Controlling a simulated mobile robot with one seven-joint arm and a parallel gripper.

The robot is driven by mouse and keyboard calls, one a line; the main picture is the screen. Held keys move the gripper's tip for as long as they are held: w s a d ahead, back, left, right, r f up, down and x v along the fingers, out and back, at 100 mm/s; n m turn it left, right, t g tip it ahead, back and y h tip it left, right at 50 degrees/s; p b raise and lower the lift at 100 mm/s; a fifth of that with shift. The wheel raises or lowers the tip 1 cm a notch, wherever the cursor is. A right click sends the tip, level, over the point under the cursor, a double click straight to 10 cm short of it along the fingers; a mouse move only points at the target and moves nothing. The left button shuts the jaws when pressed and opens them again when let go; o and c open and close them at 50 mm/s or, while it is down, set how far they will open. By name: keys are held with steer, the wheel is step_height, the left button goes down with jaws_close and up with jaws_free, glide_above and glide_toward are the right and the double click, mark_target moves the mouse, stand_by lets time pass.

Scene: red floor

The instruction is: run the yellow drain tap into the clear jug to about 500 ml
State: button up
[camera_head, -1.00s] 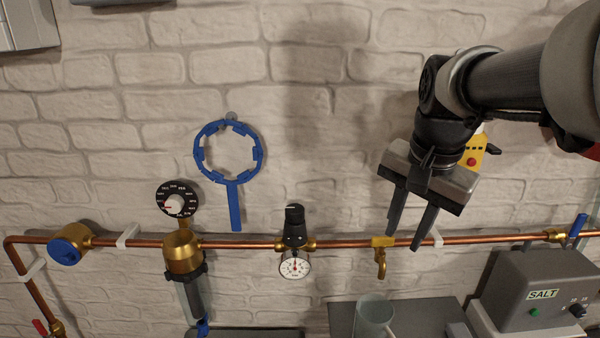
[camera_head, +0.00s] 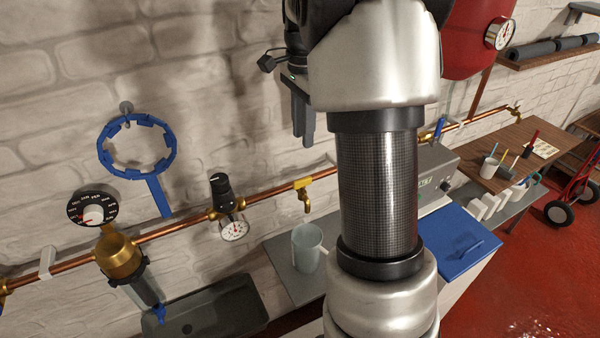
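The yellow drain tap (camera_head: 303,182) hangs from the copper pipe, with its brass spout pointing down. Its yellow handle appears to lie along the pipe. The clear jug (camera_head: 308,255) stands upright on a grey worktop below the spout, apart from it. I see no water stream, and the jug's level cannot be read. My gripper (camera_head: 304,130) is above the tap, in front of the wall, fingers pointing down and touching nothing I can see. My arm hides part of it, and the finger gap is not clear.
A dark sink (camera_head: 205,312) lies left of the jug. A pressure gauge (camera_head: 233,229) and a blue ring wrench (camera_head: 140,150) are at left. A blue lid (camera_head: 458,240) and grey salt unit (camera_head: 432,165) are right, partly behind my arm.

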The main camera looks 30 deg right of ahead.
mark_target(302, 179)
step_height(302, 179, down, 14)
steer(key=shift+r, duration=0.1)
stand_by(0.4)
jaws_close()
